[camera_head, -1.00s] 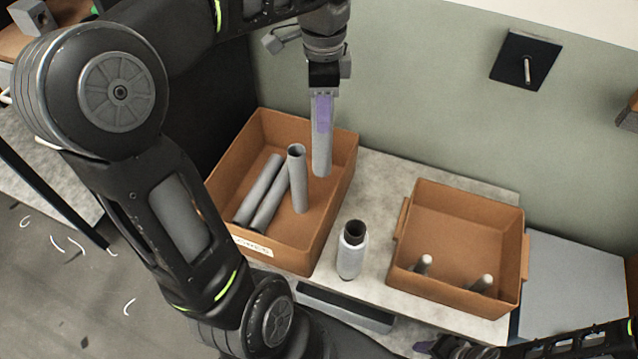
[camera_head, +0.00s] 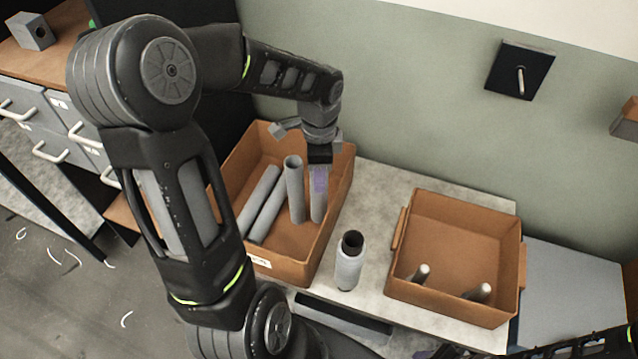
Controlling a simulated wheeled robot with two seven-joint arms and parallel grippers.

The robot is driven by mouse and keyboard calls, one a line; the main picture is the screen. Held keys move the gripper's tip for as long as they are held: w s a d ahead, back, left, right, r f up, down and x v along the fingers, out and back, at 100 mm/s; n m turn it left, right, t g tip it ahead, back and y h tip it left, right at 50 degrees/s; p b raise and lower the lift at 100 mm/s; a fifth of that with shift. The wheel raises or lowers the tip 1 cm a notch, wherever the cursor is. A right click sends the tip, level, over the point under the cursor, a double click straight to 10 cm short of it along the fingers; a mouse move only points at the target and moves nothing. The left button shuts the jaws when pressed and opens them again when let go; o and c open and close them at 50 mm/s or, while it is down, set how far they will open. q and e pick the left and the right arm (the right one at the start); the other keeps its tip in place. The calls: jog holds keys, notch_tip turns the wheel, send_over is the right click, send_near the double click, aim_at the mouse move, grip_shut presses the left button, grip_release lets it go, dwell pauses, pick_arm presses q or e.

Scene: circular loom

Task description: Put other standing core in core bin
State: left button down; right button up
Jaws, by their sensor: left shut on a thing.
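The core bin is an open brown box (camera_head: 338,190) with a label on its front, left of centre. Inside it, two grey cores (camera_head: 258,198) lie slanted and one grey core (camera_head: 294,190) stands upright. My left gripper (camera_head: 319,180) is shut on another grey core (camera_head: 318,208), which it holds upright inside the bin, right of the standing core. I cannot tell whether the held core touches the bin floor. A pale cylinder with a dark hollow top (camera_head: 349,262) stands on the table between the boxes. Only a small part of my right gripper (camera_head: 440,353) shows at the bottom edge.
A second brown box (camera_head: 455,245) stands on the right, with two small grey pegs (camera_head: 478,292) in it. The pale table (camera_head: 382,185) is clear behind the cylinder. A black plate with a peg (camera_head: 520,72) is on the wall.

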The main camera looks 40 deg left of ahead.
pick_arm(q)
jog(key=shift+f, duration=2.15)
jog(key=c, duration=0.9)
grip_release()
notch_tip(320, 180, up, 12)
